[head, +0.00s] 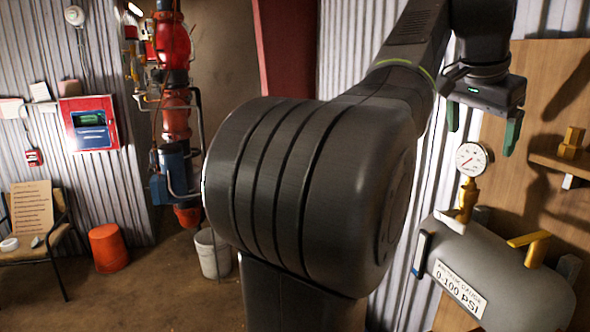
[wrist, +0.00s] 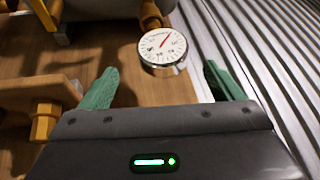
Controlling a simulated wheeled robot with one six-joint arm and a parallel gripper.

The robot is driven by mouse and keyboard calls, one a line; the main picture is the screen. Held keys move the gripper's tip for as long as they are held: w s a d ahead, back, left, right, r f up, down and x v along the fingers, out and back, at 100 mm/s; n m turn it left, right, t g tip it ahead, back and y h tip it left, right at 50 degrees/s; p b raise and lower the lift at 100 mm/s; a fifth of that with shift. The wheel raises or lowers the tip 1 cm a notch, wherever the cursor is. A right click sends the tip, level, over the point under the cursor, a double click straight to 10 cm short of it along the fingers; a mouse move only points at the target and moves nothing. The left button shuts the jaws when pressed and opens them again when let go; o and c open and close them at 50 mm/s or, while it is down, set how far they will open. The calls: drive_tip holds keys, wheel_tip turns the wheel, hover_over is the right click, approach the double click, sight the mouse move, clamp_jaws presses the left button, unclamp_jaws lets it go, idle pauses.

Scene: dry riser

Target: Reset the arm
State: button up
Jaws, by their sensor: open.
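My gripper (head: 482,131) hangs at the upper right of the head view, with its green fingers apart and nothing between them. In the wrist view my gripper (wrist: 158,88) also shows open and empty. A round white pressure gauge (head: 472,159) with a red needle stands on a brass fitting below and slightly left of the gripper. In the wrist view the gauge (wrist: 162,47) lies beyond the gap between the fingertips, and I see no contact. My dark arm fills the middle of the head view and hides part of the wall behind it.
A grey tank (head: 510,290) labelled 0-100 PSI carries the gauge and a yellow handle (head: 529,240). A wooden shelf (head: 562,163) with a brass fitting (head: 571,142) is at the right. Red piping (head: 174,115), an orange bucket (head: 107,248) and a chair (head: 62,240) stand at left.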

sight(478, 158)
drive_tip(key=x, duration=0.8)
drive_tip(key=shift+r+p, duration=0.5)
drive_tip(key=shift+r, duration=0.05)
drive_tip(key=shift+f, duration=0.1)
